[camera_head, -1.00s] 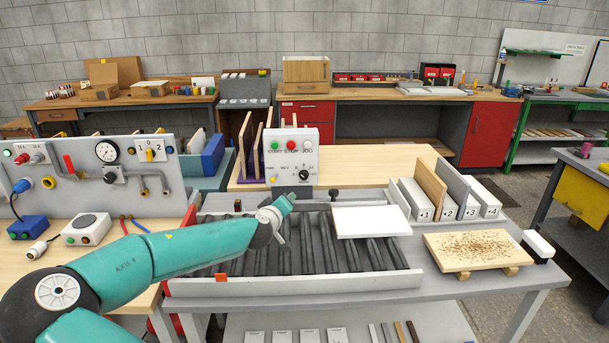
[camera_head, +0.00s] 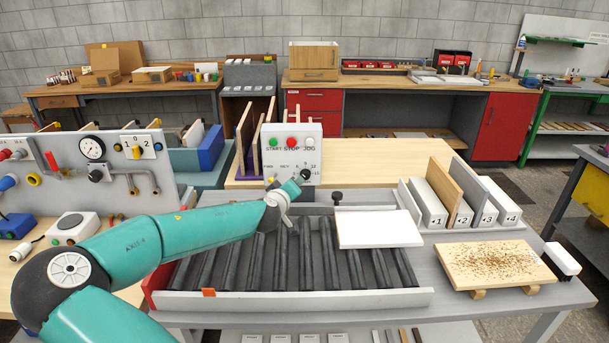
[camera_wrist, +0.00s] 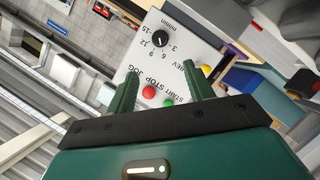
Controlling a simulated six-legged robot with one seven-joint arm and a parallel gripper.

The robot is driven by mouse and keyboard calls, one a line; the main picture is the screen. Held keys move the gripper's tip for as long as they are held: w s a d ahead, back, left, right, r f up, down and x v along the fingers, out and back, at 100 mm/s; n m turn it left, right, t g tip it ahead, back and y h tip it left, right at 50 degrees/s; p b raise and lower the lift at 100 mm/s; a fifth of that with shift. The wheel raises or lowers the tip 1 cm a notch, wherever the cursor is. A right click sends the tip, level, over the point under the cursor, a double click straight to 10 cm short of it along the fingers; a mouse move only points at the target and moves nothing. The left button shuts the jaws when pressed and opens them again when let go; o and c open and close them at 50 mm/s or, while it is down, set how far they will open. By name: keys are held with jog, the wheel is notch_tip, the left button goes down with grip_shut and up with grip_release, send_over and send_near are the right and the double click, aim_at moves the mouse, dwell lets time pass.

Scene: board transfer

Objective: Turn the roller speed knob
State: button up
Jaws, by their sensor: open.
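The white control box (camera_head: 292,145) stands behind the roller bed, with green, red and pale START, STOP and JOG buttons. Its black roller speed knob (camera_head: 306,174) is at its lower right, partly covered by my gripper (camera_head: 289,189). In the wrist view the box appears upside down, and the knob (camera_wrist: 160,39) shows clearly inside its number scale. My gripper (camera_wrist: 159,82) is open and empty. Its two green fingers point at the panel, and the knob lies beyond the fingertips, apart from them. The exact pointer setting is too small to read.
The roller bed (camera_head: 180,302) lies below my arm, with a white board (camera_head: 378,228) on its right part. A black knob on a post (camera_head: 337,196) stands just right of my gripper. Upright boards in a rack (camera_head: 405,200) and a chip-covered board (camera_head: 494,262) are further right.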

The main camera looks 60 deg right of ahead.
aim_at(304, 176)
jog(key=x, duration=1.4)
jog(key=shift+a, duration=0.1)
jog(key=shift+c, duration=0.3)
jog(key=c, duration=0.9)
jog(key=shift+f, duration=0.1)
jog(key=shift+n+h, duration=0.3)
jog(key=shift+n, duration=0.3)
